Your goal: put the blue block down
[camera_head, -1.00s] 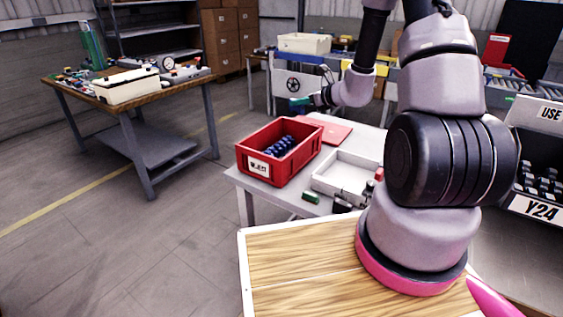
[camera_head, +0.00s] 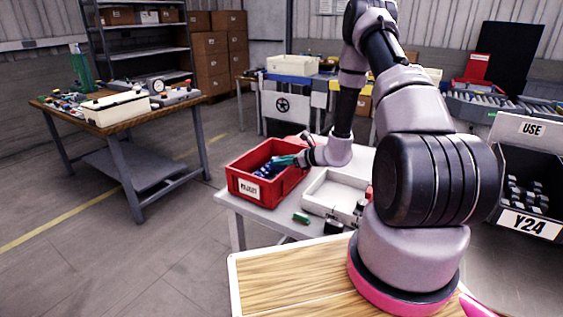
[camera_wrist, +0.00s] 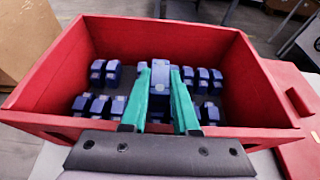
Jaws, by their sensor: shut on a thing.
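My gripper (camera_wrist: 159,95) has teal fingers shut on a blue block (camera_wrist: 160,74) in the wrist view, with the block's top showing between the fingertips. It is over and partly inside the red bin (camera_wrist: 40,80). Several other blue blocks stand in rows on the bin floor, to the left (camera_wrist: 105,72) and right (camera_wrist: 203,76) of it. I cannot tell whether the held block touches the floor. In the head view my gripper (camera_head: 285,160) reaches into the red bin (camera_head: 285,187) from the right; the held block is not clear there.
The bin stands on a grey table (camera_head: 250,212). A white tray (camera_head: 325,198) lies to its right, with a small green piece (camera_head: 301,218) in front. In the wrist view a red lid-like piece (camera_wrist: 300,105) lies right of the bin.

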